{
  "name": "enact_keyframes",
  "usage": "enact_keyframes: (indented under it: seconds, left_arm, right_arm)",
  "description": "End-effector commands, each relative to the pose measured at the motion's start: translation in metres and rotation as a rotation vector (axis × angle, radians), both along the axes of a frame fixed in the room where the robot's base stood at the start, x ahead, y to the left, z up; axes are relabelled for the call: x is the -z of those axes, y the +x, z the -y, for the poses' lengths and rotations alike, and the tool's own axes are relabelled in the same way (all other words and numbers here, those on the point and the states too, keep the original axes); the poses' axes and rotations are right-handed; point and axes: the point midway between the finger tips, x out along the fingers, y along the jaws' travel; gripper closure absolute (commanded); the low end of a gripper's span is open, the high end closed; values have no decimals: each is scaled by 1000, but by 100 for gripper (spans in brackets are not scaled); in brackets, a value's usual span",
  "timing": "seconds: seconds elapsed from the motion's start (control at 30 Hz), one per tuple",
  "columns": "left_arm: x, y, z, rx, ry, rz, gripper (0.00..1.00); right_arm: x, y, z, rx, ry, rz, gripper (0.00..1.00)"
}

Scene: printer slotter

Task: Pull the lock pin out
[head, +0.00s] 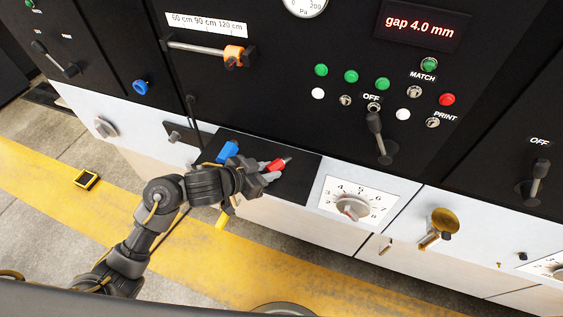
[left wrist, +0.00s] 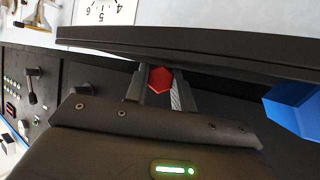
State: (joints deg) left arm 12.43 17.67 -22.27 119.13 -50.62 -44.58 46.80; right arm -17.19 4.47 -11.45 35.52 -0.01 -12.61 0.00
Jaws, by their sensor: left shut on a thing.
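A red piece (head: 276,166) with a short grey tip is at the black shelf on the machine's front. Its hexagonal red end shows between my fingers in the left wrist view (left wrist: 160,79). My left gripper (head: 268,172) is shut on it. I cannot tell whether it is the lock pin, nor whether it touches the shelf. A blue block (head: 228,151) is just left of the gripper; it also shows at the right of the left wrist view (left wrist: 292,105). My right gripper is in neither view.
The black shelf (head: 305,185) has bare room right of the red piece. A numbered dial (head: 352,205) and a brass knob (head: 440,222) are farther right. A lever (head: 378,140) stands above the dial. An orange slider (head: 234,55) is on a rail above.

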Motion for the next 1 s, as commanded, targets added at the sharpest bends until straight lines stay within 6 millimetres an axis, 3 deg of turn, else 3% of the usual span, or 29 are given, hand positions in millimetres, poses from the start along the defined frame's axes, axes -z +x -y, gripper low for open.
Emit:
enact_keyframes:
  seconds: [0.1, 0.13, 0.3, 0.67, 1.0]
  left_arm:
    - [0, 0, 0, 0, 0, 0, 99]
    - [0, 0, 0, 0, 0, 0, 71]
    - [0, 0, 0, 0, 0, 0, 50]
    - [-4, -3, -5, -1, 1, 3, 50]
    - [-36, -40, -45, 0, 6, 4, 50]
  right_arm:
    - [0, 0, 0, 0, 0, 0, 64]
    - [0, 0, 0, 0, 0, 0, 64]
    - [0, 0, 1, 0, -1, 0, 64]
    - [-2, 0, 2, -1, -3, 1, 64]
    - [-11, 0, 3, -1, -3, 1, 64]
